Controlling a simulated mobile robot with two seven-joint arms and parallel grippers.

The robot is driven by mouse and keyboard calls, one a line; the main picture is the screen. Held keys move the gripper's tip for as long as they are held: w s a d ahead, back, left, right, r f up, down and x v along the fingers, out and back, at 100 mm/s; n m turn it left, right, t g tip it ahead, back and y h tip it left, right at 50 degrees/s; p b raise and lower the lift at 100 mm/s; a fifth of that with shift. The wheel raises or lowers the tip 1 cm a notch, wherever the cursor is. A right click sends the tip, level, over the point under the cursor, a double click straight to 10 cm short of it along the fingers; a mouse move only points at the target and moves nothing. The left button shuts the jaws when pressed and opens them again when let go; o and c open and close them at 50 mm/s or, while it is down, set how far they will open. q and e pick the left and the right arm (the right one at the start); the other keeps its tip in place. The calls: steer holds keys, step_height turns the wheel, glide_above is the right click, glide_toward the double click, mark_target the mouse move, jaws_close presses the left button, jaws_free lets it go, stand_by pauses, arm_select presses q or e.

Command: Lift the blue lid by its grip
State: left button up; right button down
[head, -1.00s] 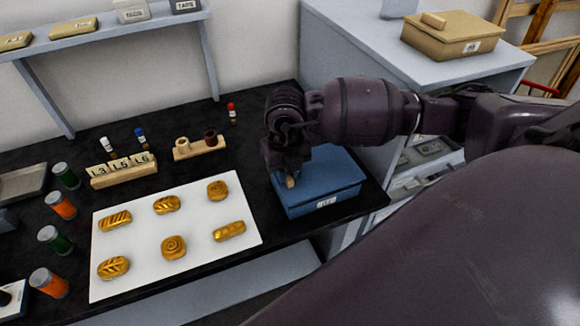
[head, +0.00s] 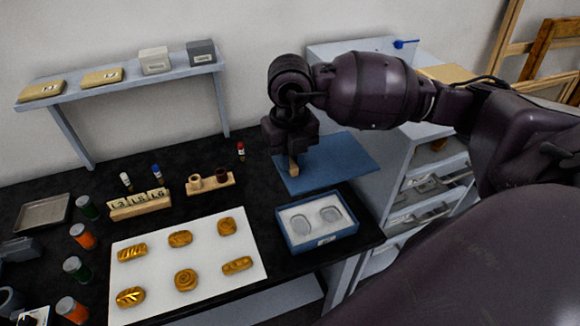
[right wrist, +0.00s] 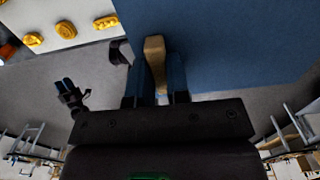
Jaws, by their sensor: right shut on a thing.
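The blue lid (head: 340,160) is in the air above and behind its box in the head view, roughly level. Its wooden grip (head: 293,166) is between the fingers of my right gripper (head: 293,158). In the right wrist view the fingers (right wrist: 157,85) are shut on the wooden grip (right wrist: 155,55), and the blue lid (right wrist: 230,45) fills the upper right. The blue box (head: 316,226) stands open on the black bench, with a pale insert holding two rounded recesses or clear pieces. My left gripper is not seen in the head view.
A white sheet (head: 193,294) with several gilt pieces lies left of the box. A wooden holder (head: 211,183), a labelled block (head: 139,204) and several jars stand farther left. A shelf (head: 130,83) is at the back. A grey drawer cabinet (head: 425,150) stands at the right.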

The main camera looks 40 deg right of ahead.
step_height(320, 180, up, 2)
steer(key=shift+r, duration=2.05)
